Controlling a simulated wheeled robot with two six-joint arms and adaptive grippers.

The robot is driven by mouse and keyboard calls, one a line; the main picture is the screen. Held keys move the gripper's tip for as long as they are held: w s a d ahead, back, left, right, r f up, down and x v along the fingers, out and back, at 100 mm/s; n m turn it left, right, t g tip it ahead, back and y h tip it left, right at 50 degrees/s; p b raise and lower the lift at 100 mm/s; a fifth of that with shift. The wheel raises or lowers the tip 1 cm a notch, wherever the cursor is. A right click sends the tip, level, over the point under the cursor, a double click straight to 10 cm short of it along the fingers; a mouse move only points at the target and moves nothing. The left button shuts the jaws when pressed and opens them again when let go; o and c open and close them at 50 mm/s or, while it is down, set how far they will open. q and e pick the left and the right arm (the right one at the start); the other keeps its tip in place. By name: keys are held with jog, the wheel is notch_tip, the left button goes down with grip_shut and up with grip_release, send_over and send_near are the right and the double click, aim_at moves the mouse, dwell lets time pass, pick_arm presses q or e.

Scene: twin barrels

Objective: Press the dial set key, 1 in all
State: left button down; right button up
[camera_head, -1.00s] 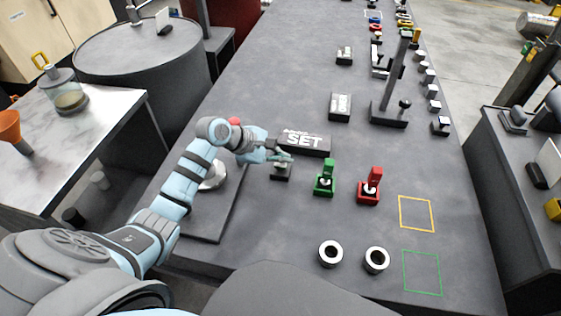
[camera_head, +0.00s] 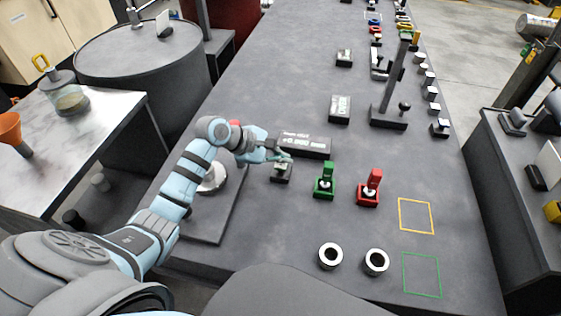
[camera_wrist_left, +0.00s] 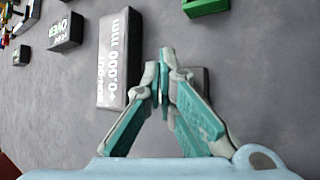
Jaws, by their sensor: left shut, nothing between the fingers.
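The small dark key block (camera_head: 280,176) with a pale top stands just in front of the display box; I take it to be the dial set key. The display box (camera_head: 318,153) reads "+0.000 mm" in the head view, and its lettering also shows in the left wrist view (camera_wrist_left: 120,62). My left gripper (camera_head: 284,157) is shut and empty, its fingertips at the key's top. In the left wrist view the shut fingertips (camera_wrist_left: 168,62) largely hide a dark block behind them. I cannot tell whether they touch it. My right gripper is not in view.
A green clamp-like piece (camera_head: 325,182) and a red one (camera_head: 369,188) stand right of the key. Two rings (camera_head: 331,267) lie nearer me. A dark post stand (camera_head: 388,121) is farther back. Yellow and green outlined squares on the bench are empty.

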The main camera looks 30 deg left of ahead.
aim_at(281, 166)
pick_arm(q)
jog(key=shift+r, duration=0.35)
notch_tip(281, 166, up, 5)
jog(key=p, duration=0.3)
jog(key=shift+p, duration=0.35)
dwell(0.6)
